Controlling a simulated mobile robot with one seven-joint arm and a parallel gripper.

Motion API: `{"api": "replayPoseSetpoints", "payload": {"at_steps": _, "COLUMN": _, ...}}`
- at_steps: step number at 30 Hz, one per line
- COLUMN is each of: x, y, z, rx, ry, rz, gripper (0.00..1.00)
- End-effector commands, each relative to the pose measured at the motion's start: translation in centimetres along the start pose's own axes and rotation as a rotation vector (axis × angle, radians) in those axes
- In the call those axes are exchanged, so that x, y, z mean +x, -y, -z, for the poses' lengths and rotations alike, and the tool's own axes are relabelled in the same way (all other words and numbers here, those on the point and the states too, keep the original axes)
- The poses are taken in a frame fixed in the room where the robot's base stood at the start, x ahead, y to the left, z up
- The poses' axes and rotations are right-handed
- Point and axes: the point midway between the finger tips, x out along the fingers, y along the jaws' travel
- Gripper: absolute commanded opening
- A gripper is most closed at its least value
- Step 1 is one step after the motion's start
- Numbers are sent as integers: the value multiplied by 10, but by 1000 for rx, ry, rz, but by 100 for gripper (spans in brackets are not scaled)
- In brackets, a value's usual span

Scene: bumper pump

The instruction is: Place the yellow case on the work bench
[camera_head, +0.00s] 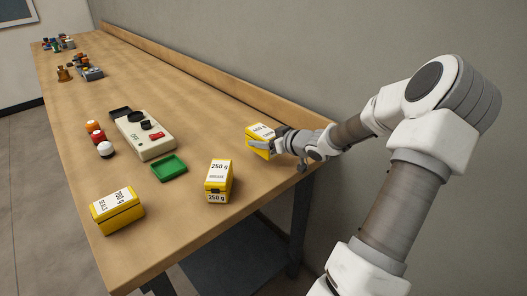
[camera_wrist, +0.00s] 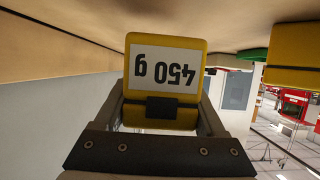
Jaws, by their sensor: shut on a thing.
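My gripper (camera_head: 264,146) is shut on a yellow case (camera_head: 260,132) near the right end of the work bench (camera_head: 180,222), close to the back ledge. In the wrist view the same case (camera_wrist: 165,82) sits between the two fingers of my gripper (camera_wrist: 163,108), its white 450 g label upside down. I cannot tell whether the case touches the bench top or is just above it. A second yellow case (camera_head: 219,182), marked 250 g, stands nearer the front. A third yellow case (camera_head: 118,210) stands at the front left corner.
A pale scale (camera_head: 148,136) stands left of the held case, with a green tray (camera_head: 169,168) before it. Small orange, red and white items (camera_head: 98,138) stand beside the scale. More small objects (camera_head: 88,72) are at the far end. Bare bench top lies between the scale and the held case.

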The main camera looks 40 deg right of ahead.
Motion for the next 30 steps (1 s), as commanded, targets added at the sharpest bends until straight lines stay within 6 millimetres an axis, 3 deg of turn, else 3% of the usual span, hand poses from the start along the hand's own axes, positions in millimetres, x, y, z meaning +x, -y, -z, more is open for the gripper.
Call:
{"api": "replayPoseSetpoints", "payload": {"at_steps": 7, "x": 14, "y": 0, "z": -33, "rx": 4, "ry": -3, "rz": 1, "gripper": 0}}
{"api": "replayPoseSetpoints", "payload": {"at_steps": 19, "x": 15, "y": 0, "z": -36, "rx": 0, "ry": -2, "rz": 1, "gripper": 0}}
{"api": "replayPoseSetpoints", "payload": {"at_steps": 20, "x": 15, "y": 0, "z": -38, "rx": 1, "ry": 0, "rz": 1, "gripper": 74}}
{"api": "replayPoseSetpoints", "payload": {"at_steps": 24, "x": 15, "y": 0, "z": -37, "rx": 1, "ry": 0, "rz": 1, "gripper": 99}}
{"api": "replayPoseSetpoints", "payload": {"at_steps": 30, "x": 15, "y": 0, "z": -37, "rx": 1, "ry": 0, "rz": 0, "gripper": 100}}
